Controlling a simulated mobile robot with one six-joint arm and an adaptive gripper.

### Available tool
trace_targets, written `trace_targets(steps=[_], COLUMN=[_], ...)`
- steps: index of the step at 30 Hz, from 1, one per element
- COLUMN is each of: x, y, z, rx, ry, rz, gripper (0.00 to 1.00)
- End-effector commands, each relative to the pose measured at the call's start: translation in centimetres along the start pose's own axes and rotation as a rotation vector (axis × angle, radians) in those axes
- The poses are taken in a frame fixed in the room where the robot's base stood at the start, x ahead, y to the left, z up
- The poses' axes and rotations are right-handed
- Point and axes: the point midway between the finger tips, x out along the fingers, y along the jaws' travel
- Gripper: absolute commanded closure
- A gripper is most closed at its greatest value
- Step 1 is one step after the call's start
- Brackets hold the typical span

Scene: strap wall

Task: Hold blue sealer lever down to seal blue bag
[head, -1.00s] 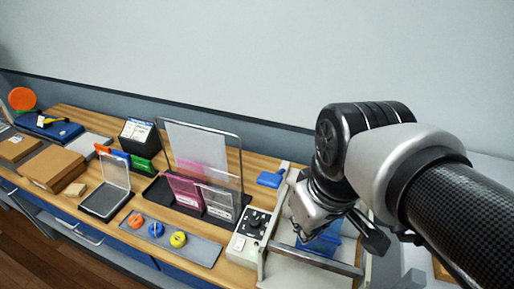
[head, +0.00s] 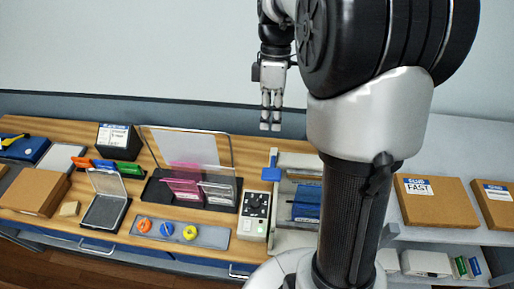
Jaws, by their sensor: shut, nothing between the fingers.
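The sealer (head: 270,241) stands on the bench right of centre, partly hidden by my arm. A small blue piece, which looks like the lever's grip (head: 274,158), shows at its back left. The blue bag (head: 306,203) lies in the sealer. Its right side is hidden behind my arm. My gripper (head: 270,127) is shut and empty, fingers pointing down. In the picture it is above the blue grip and apart from it. I cannot tell whether the lever is up or down.
A control box (head: 255,215) with knobs adjoins the sealer's left side. A clear-panelled stand with pink and white cards (head: 200,190) is further left. A grey tray with orange, blue and yellow discs (head: 211,238) lies in front. Brown boxes (head: 435,212) sit on the right shelf.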

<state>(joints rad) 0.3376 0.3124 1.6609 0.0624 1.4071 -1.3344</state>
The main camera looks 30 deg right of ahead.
Motion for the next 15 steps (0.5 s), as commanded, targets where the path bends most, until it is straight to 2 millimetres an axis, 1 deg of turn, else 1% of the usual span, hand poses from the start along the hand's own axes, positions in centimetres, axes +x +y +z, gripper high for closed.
trace_targets(steps=[9,11,14,15], x=[0.4,0.9,2.4,3.1], y=[0.0,-0.1,-0.1,-0.1], z=[0.0,0.0,0.0,0.0], rx=[0.001,0.002,0.002,0.002], ry=[0.0,0.0,-0.001,-0.001], rz=[0.0,-0.001,-0.003,-0.003], gripper=[1.0,1.0,1.0,1.0])
